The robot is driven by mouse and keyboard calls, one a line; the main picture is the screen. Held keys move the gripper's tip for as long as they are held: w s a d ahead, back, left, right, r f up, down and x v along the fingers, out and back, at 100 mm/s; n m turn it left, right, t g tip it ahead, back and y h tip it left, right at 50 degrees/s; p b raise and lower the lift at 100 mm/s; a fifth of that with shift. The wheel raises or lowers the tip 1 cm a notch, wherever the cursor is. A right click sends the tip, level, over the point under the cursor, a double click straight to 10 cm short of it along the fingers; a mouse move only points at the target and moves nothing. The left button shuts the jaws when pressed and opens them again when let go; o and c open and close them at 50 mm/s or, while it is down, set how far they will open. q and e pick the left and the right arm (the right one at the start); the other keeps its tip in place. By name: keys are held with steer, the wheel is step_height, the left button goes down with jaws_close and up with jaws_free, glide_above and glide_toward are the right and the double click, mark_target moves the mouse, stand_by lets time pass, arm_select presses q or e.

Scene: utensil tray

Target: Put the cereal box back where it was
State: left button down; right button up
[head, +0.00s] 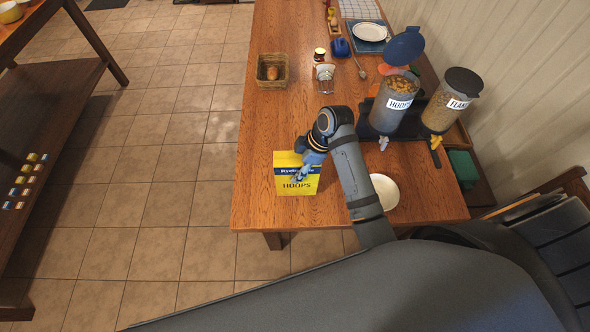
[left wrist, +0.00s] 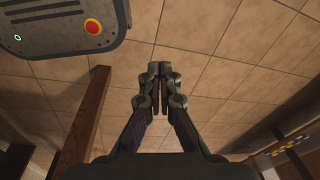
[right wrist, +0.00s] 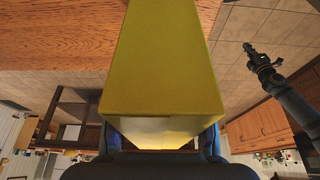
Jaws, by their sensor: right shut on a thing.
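The cereal box (head: 285,185) is yellow with a blue band and the word HOOPS. It is over the near left part of the wooden table; I cannot tell whether its base touches the wood. My right gripper (head: 306,163) is shut on the box's upper part. In the right wrist view the yellow box (right wrist: 160,70) fills the middle, between the fingers. My left gripper (left wrist: 160,72) is empty, its fingers together, over the tiled floor. It also shows at the right of the right wrist view (right wrist: 248,48).
The wooden table (head: 265,125) holds a white bowl (head: 384,191) right of my forearm. The HOOPS dispenser (head: 396,112), its blue lid (head: 403,45) raised, and a second dispenser (head: 448,105) stand at the right. A basket (head: 262,75) and jar (head: 320,56) are farther back.

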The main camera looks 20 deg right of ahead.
arm_select(q)
steer(key=shift+s+r+p, duration=0.6)
steer(key=shift+s+r, duration=0.05)
arm_select(e)
steer(key=f, duration=0.2)
steer(key=w+f, duration=0.1)
steer(key=f, duration=0.1)
steer(key=shift+w+a+f, duration=0.1)
steer(key=shift+a+f, duration=0.05)
steer(key=shift+f, duration=0.1)
steer(key=o, duration=1.4)
steer(key=b+v, duration=0.1)
steer(key=v, duration=1.1)
arm_select(q)
steer(key=shift+f, duration=0.65)
